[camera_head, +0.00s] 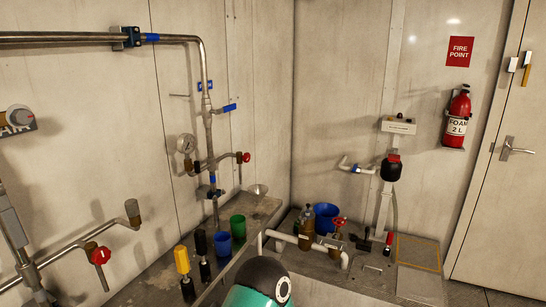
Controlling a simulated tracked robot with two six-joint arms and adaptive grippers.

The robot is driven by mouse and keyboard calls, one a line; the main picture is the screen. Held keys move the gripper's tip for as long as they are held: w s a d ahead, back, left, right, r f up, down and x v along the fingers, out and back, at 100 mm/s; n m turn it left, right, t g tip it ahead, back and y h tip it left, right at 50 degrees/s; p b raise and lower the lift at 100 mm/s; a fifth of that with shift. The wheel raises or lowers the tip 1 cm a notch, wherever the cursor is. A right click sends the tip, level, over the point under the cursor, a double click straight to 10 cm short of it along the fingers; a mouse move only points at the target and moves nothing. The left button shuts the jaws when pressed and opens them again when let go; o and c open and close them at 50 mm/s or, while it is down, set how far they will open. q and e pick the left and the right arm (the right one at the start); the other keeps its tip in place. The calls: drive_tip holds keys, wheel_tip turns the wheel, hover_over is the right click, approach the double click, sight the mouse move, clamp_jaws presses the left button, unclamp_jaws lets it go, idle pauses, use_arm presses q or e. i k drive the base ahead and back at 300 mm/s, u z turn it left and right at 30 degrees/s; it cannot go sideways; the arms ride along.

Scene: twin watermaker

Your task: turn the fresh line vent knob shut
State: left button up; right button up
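A steel pipe with blue bands runs along the left wall and drops to the bench. A small red knob (245,157) sits at the right end of a short branch on this pipe. A round gauge (186,145) is at the branch's left end. A blue-handled valve (229,108) is above. Another red knob (101,256) is on a lower pipe at the left. No label readable here tells which knob is the fresh line vent, nor whether either is open or shut. Neither of my grippers shows; a teal and black part at the bottom centre appears to be my arm.
On the bench are a green cup (238,226), a blue cup (222,244) and yellow-topped (182,260) and black-topped (201,243) upright handles. A blue bucket (326,216) and red handwheel (339,222) are right of it. A fire extinguisher (457,117) hangs by the door.

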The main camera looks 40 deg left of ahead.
sight(247, 158)
drive_tip(key=z, duration=0.2)
drive_tip(key=i, duration=2.75)
drive_tip(key=u, duration=3.05)
drive_tip(key=i, duration=0.35)
drive_tip(key=u, duration=0.8)
drive_tip(key=i, duration=0.45)
drive_tip(key=z, duration=0.15)
